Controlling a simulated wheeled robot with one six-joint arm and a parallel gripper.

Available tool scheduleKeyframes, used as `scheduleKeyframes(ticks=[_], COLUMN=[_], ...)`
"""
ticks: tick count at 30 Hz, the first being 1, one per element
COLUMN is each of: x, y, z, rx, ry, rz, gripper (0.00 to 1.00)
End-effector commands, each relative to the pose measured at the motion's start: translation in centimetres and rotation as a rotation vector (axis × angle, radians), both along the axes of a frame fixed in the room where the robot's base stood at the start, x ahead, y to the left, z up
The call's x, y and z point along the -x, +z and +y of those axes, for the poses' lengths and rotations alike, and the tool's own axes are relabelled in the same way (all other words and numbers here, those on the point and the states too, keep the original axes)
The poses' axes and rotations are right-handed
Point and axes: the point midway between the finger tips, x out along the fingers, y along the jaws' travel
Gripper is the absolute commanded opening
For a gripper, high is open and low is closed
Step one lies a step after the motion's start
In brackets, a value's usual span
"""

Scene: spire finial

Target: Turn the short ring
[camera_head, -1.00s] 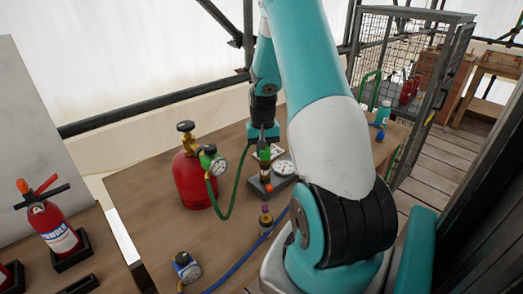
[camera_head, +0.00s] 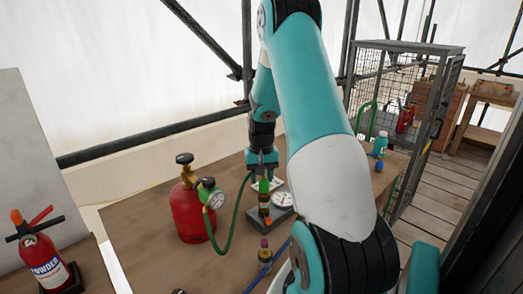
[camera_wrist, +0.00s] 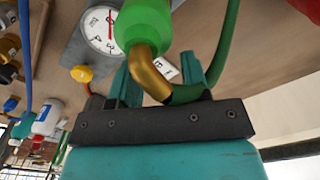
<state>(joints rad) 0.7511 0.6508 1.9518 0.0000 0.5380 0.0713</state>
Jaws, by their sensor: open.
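A fitting with a green part (camera_head: 264,185) and an orange part (camera_head: 264,197) stands upright on a dark block (camera_head: 281,215) on the wooden table. I cannot tell which part is the short ring. My gripper (camera_head: 262,166) is just above it, pointing down. In the wrist view, a large green cylinder (camera_wrist: 143,22) with a brass elbow (camera_wrist: 150,74) and green hose shows between my open fingers (camera_wrist: 160,72). I cannot tell whether the fingers touch it. The lower fitting is hidden there.
A red gas cylinder (camera_head: 188,213) with a gauge stands to the left, its green hose (camera_head: 228,225) running to the fitting. A white dial (camera_head: 283,199) is beside the fitting. A brass-and-purple fitting (camera_head: 265,254) with a blue hose is in front. A wire cage (camera_head: 395,75) stands behind right.

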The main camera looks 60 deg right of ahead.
Motion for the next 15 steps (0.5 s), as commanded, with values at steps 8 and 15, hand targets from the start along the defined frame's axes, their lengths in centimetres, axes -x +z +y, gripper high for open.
scheduleKeyframes(ticks=[8, 15], x=[0.0, 0.0], y=[7.1, 12.5], z=[-0.1, -0.1], rx=[0.006, 0.005], ry=[0.000, -0.001], rz=[-0.007, -0.005], gripper=[0.43, 0.43])
